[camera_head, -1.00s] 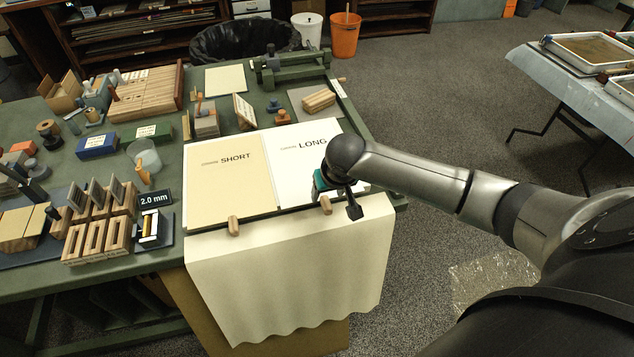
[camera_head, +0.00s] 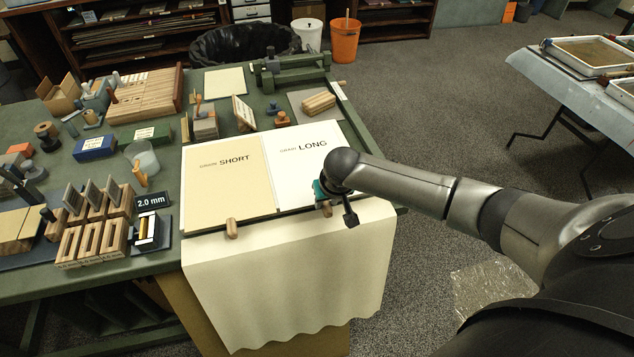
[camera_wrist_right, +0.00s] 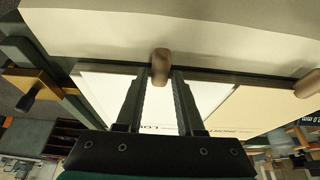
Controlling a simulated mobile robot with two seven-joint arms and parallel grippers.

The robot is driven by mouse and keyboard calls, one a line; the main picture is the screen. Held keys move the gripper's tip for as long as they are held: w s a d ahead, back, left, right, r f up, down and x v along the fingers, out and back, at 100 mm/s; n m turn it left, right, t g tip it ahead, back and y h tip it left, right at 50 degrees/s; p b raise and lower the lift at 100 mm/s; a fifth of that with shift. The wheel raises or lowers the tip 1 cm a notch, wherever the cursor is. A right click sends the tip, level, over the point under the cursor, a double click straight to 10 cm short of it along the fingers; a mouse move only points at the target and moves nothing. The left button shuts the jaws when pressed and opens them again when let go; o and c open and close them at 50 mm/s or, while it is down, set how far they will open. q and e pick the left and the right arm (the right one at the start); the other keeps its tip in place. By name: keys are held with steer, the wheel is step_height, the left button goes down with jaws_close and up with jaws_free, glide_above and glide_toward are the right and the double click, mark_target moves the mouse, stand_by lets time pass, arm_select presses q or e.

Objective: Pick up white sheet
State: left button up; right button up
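The white sheet (camera_head: 306,160), printed LONG, lies flat on the bench next to a cream sheet (camera_head: 225,185) printed SHORT. A pale cloth-like sheet (camera_head: 290,275) hangs over the bench's front edge below them. My right gripper (camera_head: 336,196) is at the front edge of the white sheet, beside a small wooden peg (camera_head: 326,208). In the right wrist view its two fingers (camera_wrist_right: 160,78) are apart, pointing at the peg (camera_wrist_right: 160,62) with the white sheet (camera_wrist_right: 150,105) behind them. I cannot tell whether they touch the peg. My left gripper is out of view.
A second wooden peg (camera_head: 232,228) sits at the front edge of the cream sheet. Slotted wooden blocks (camera_head: 92,242), a 2.0 mm sign (camera_head: 152,200) and a glass cup (camera_head: 143,157) stand to the left. Open floor lies right of the bench.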

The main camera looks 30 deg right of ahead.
jaws_close()
steer(key=shift+r, duration=0.1)
stand_by(0.3)
